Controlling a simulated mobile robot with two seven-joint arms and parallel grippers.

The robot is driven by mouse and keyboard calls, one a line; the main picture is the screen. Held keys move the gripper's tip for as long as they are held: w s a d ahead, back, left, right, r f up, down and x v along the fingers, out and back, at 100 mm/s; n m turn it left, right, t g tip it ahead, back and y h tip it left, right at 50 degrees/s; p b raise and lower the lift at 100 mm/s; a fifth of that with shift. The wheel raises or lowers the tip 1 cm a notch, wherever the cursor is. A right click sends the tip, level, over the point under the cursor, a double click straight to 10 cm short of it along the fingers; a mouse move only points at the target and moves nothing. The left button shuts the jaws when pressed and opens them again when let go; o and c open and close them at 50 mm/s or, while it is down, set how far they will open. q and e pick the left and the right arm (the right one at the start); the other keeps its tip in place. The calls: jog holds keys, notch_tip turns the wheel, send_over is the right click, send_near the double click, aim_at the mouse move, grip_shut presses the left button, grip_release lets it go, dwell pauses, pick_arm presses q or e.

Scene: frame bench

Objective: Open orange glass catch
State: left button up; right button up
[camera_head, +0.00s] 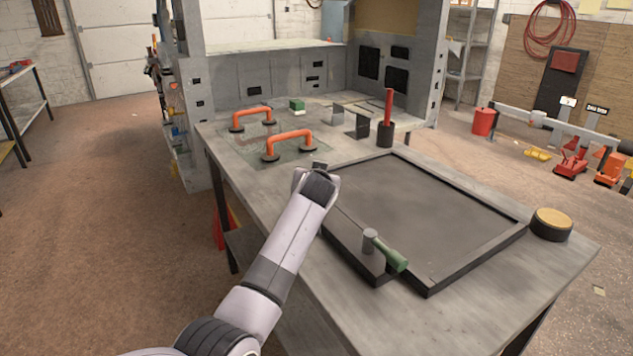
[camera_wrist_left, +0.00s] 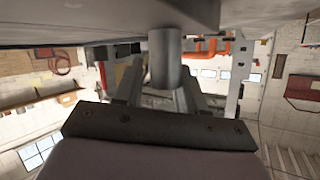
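My left gripper (camera_wrist_left: 158,82) is open, its fingers on either side of a grey upright post (camera_wrist_left: 165,62) in the left wrist view, which looks upside down. No orange catch shows clearly in the head view. A catch with a grey post and green lever (camera_head: 390,254) sits on the frame's near edge. My right gripper is not in view.
Two orange handles (camera_head: 288,144) (camera_head: 252,117) stand on a glass pane (camera_head: 250,148) at the bench's far left. A red-handled tool stands in a dark holder (camera_head: 386,133). A yellow-topped round puck (camera_head: 551,223) lies right of the frame. The bench's near right corner is clear.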

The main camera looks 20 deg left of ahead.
pick_arm(q)
jog(key=shift+v, duration=3.2)
jog(key=shift+d+f, duration=0.1)
jog(key=shift+f, duration=0.05)
